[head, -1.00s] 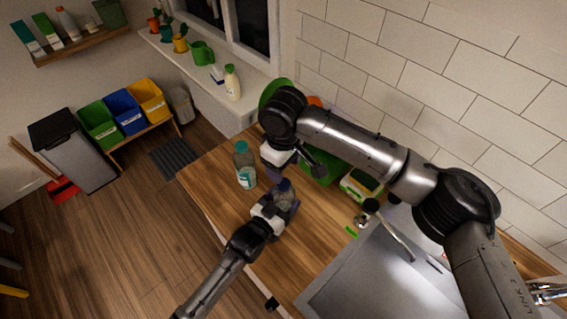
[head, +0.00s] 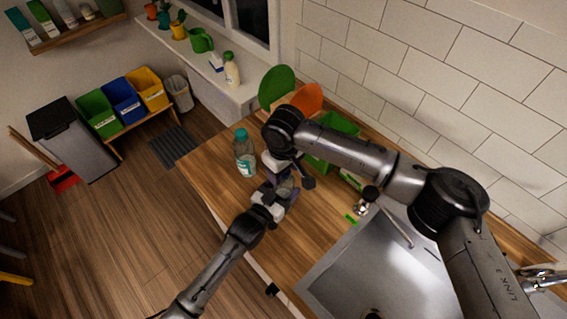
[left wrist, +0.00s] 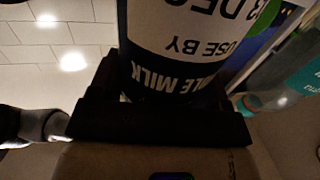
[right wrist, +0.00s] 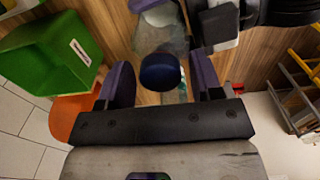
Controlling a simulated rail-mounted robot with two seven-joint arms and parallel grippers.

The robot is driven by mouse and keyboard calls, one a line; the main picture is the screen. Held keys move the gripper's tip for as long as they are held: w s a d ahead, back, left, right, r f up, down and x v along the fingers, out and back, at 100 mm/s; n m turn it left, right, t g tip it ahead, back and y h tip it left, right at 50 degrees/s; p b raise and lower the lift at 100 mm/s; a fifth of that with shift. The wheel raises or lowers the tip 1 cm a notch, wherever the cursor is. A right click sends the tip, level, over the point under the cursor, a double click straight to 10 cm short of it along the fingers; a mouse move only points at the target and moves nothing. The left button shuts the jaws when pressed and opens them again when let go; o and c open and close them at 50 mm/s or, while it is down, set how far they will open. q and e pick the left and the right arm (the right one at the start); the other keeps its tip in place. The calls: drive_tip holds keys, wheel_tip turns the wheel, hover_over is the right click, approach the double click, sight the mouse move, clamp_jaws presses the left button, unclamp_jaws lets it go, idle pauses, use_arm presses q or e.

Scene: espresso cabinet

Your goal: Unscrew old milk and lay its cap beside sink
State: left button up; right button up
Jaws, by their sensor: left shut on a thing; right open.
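The old milk is a clear bottle (head: 287,186) above the wooden counter. Its label (left wrist: 185,45) in the left wrist view shows parts of "USE BY" and "MILK". My left gripper (head: 272,200) is shut around the bottle. In the right wrist view the dark blue cap (right wrist: 160,72) is on the bottle. My right gripper (right wrist: 160,85) is open, with one finger on each side of the cap; I cannot tell whether they touch it. In the head view my right gripper (head: 287,168) hangs close over the bottle and partly hides it. The sink (head: 375,265) is at the right.
A teal-capped bottle (head: 244,158) stands on the counter just left of my grippers. A green bin (head: 338,128) and green and orange discs (head: 277,84) stand behind my right arm. A small green item (head: 350,218) lies by the sink. Bare counter (head: 315,225) lies between bottle and sink.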

drive_tip(key=shift+f, duration=0.2)
drive_tip(key=c, duration=0.9)
drive_tip(key=shift+n, duration=1.4)
drive_tip(key=o, duration=1)
drive_tip(key=shift+r, duration=0.1)
